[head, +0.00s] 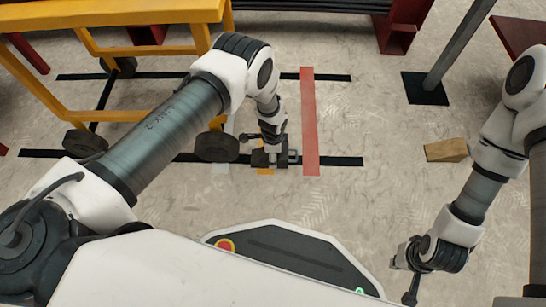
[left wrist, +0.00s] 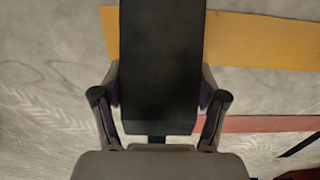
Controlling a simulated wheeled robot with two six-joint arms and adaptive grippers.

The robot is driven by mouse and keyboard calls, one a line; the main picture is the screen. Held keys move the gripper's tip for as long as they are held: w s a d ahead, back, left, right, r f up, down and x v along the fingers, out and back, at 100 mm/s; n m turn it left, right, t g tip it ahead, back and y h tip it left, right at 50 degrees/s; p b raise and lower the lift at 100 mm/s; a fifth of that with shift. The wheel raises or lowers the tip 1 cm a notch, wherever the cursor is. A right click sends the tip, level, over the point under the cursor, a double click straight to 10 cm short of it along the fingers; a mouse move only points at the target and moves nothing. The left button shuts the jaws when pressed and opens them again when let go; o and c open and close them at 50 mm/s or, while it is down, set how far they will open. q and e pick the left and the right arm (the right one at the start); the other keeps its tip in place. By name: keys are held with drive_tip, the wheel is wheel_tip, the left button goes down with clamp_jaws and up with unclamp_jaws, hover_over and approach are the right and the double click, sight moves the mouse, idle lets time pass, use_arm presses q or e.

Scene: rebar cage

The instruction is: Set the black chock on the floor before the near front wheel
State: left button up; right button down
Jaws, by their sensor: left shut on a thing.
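My left gripper (head: 272,161) points down just right of the near front wheel (head: 216,147) of the yellow cart (head: 150,20). It is shut on the black chock (head: 258,158), which is mostly hidden by the gripper in the head view. In the left wrist view the chock (left wrist: 160,65) is a dark block between both fingers (left wrist: 160,115). The chock is low, close to the floor; I cannot tell whether it touches. A narrow gap shows between chock and wheel. My right gripper (head: 408,282) hangs at the lower right, away from the cart; its fingers are unclear.
A red strip (head: 309,120) crosses the floor right of the left gripper. Black lines (head: 335,161) mark the floor, with a yellow patch (left wrist: 265,40) by the chock. A wooden wedge (head: 446,150) lies right. A grey post (head: 455,50) stands on a black plate. Floor between is clear.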

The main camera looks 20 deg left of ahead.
use_arm(q)
drive_tip(key=shift+r, duration=0.1)
drive_tip(key=shift+f, duration=0.25)
drive_tip(key=o, duration=1.7)
drive_tip(key=shift+r, duration=0.15)
wheel_tip(320, 180, up, 12)
drive_tip(key=p, duration=0.7)
